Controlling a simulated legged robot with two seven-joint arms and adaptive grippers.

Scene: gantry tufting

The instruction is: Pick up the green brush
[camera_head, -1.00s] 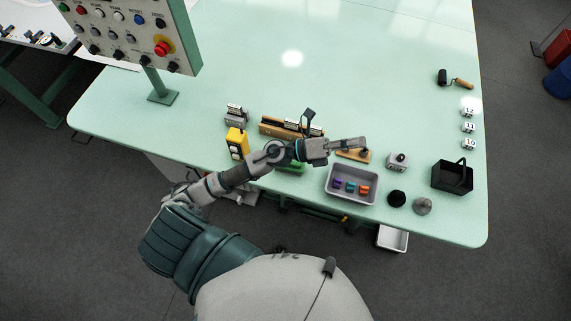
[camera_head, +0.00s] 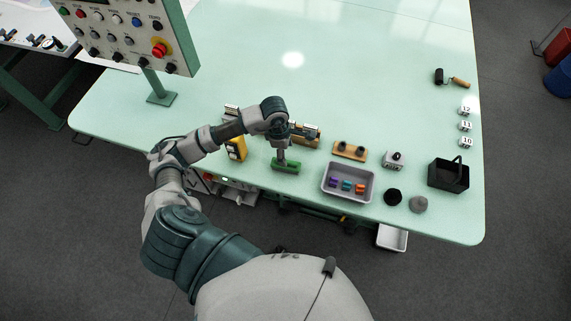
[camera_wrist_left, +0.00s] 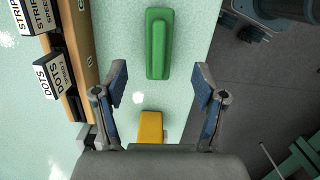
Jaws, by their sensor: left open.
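The green brush (camera_head: 287,167) lies on the pale green table (camera_head: 330,90) near its front edge. In the left wrist view the green brush (camera_wrist_left: 159,43) is a long block with a raised ridge, ahead of the fingers and in line with the gap between them. My left gripper (camera_head: 282,158) points down above the brush in the head view and hides part of it. In the left wrist view my left gripper (camera_wrist_left: 160,85) is open, with nothing between its fingers. My right gripper is not in view.
A wooden holder with labelled blocks (camera_wrist_left: 60,78) stands beside the brush. A yellow object (camera_head: 237,150) is to its left. A grey tray (camera_head: 348,183) with small coloured pieces is to its right. A black basket (camera_head: 449,175) stands further right.

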